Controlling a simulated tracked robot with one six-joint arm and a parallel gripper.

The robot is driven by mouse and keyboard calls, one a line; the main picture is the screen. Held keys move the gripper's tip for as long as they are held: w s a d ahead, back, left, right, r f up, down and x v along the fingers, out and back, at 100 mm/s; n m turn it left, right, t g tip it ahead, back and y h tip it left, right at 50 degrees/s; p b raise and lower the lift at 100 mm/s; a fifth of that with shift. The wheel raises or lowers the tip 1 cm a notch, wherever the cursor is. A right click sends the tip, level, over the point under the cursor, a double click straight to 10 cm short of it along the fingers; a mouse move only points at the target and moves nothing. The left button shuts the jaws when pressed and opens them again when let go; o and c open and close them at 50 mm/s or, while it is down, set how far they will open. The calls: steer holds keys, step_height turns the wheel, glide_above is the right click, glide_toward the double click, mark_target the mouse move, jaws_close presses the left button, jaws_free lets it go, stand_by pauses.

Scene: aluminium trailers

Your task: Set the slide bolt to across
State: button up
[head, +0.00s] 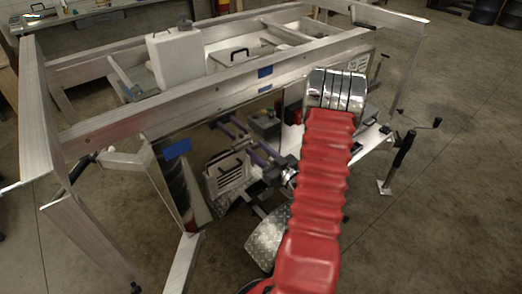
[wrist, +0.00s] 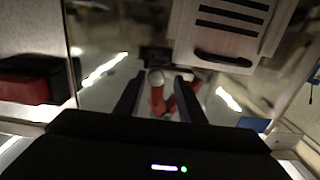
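In the wrist view my gripper (wrist: 160,82) has its two dark fingers apart. A small pale round end (wrist: 155,77) shows between the fingertips, with red shapes below it. I cannot tell whether this is a part of the slide bolt or a reflection in the shiny panel, and no grip on it shows. A dark fitting (wrist: 154,54) lies just beyond the fingertips; I cannot tell whether it is the slide bolt. In the head view the red sleeve of my arm covers part of the trailer, and I cannot clearly make out the bolt or its position.
The aluminium trailer frame (head: 200,99) stands in front of me, with a white container (head: 176,57) on it. A pale louvred box with a dark handle (wrist: 222,60) is beyond the fingers. A red and black block (wrist: 35,82) is at left. A crank jack (head: 405,150) stands at right.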

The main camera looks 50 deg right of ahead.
steer(key=shift+d, duration=0.1)
steer(key=shift+s, duration=0.15)
steer(key=shift+s, duration=0.55)
steer(key=s, duration=0.4)
steer(key=s+a, duration=0.1)
steer(key=s, duration=0.7)
steer(key=shift+s+a, duration=0.2)
steer(key=shift+a, duration=0.2)
steer(key=shift+f, duration=0.1)
